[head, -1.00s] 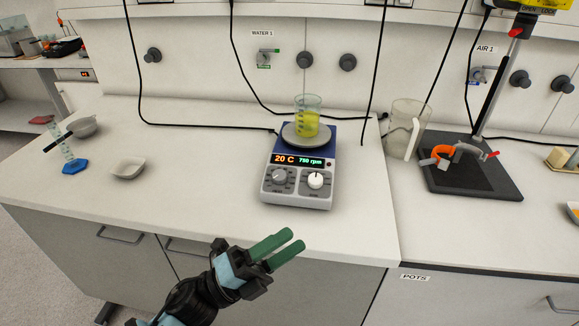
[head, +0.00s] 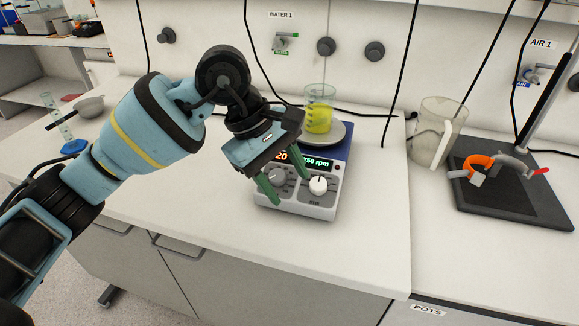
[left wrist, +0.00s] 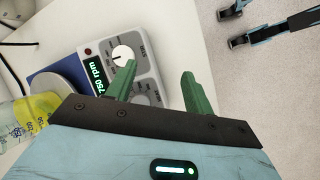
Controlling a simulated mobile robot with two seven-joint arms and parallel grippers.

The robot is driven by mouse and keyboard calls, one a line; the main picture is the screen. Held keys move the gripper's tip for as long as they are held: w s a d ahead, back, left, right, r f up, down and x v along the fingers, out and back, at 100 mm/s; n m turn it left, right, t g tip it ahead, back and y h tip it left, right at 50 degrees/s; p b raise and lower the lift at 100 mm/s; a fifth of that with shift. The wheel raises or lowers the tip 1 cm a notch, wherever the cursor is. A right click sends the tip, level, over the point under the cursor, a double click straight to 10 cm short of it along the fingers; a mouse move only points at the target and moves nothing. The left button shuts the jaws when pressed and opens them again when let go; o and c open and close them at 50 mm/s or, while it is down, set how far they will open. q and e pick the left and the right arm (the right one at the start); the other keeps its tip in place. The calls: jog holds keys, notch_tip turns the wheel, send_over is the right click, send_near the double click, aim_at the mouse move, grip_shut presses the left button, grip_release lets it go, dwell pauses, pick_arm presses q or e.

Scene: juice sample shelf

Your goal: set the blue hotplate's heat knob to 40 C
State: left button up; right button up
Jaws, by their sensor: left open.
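The hotplate (head: 296,203) has a blue top part and a pale front panel, and stands on the bench. Its grey left knob (head: 278,176) is the heat knob by position; the white right knob (head: 318,185) is by the stir label. The display (head: 318,163) shows an orange "20", partly hidden, and a green "750 rpm". My left gripper (head: 289,189) is open, its green fingers in front of the panel, around the grey knob in this view; contact cannot be told.
A beaker of yellow liquid (head: 318,118) stands on the hotplate's plate. A clear jug (head: 436,130) and a dark stand base (head: 510,205) are to the right. Black cables hang behind. The bench front (head: 350,240) is clear.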

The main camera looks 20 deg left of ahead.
aim_at(277, 175)
pick_arm(q)
jog(key=w+a+r+t+y, duration=0.2)
jog(key=w+a+r+y, duration=0.1)
jog(key=w+a+r, duration=0.15)
jog(key=shift+m, duration=0.3)
jog(key=shift+s+x, duration=0.2)
jog(key=shift+x, duration=1.85)
jog(key=shift+s+x, duration=0.2)
jog(key=shift+x, duration=1.85)
jog(key=shift+a, duration=0.15)
jog(key=c, duration=1)
